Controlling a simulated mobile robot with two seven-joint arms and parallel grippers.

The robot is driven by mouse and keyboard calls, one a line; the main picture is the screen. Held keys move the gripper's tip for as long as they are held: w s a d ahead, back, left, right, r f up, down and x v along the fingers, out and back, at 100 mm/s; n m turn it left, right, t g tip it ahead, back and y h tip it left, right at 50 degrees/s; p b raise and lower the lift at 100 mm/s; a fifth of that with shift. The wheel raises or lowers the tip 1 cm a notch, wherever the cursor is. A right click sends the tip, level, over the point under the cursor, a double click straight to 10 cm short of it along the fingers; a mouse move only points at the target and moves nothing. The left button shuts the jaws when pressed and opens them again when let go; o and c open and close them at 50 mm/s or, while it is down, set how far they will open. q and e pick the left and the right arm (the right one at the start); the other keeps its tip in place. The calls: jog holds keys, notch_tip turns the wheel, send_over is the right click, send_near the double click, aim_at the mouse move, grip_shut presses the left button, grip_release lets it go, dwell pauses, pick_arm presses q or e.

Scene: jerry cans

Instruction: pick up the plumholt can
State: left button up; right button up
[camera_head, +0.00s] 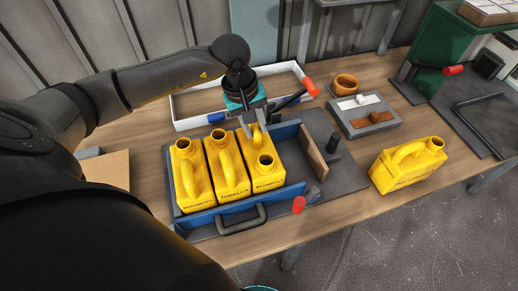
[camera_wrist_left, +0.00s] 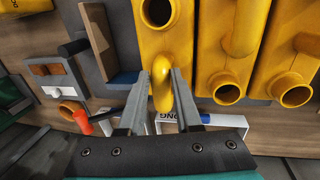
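Three yellow jerry cans stand side by side in a blue-walled holder (camera_head: 240,207). The rightmost, the plumholt can (camera_head: 268,183), has a small front label that seems to read plumholt. My left gripper (camera_head: 254,131) is above the back of this can, pointing down. In the left wrist view the open fingers (camera_wrist_left: 161,74) stand on either side of the can's handle (camera_wrist_left: 162,92), with gaps visible. The can's body (camera_wrist_left: 180,45) also shows there. Contact with the handle cannot be told. My right gripper is not in view.
The middle can (camera_head: 228,168) and left can (camera_head: 188,172) stand close beside it. A brown board (camera_head: 313,158) stands at the holder's right. Another yellow can (camera_head: 408,165) stands apart at the right. A white frame (camera_head: 188,110) lies behind; a grey tray (camera_head: 363,117) sits back right.

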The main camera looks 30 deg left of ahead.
pick_arm(q)
grip_shut()
dwell(0.9)
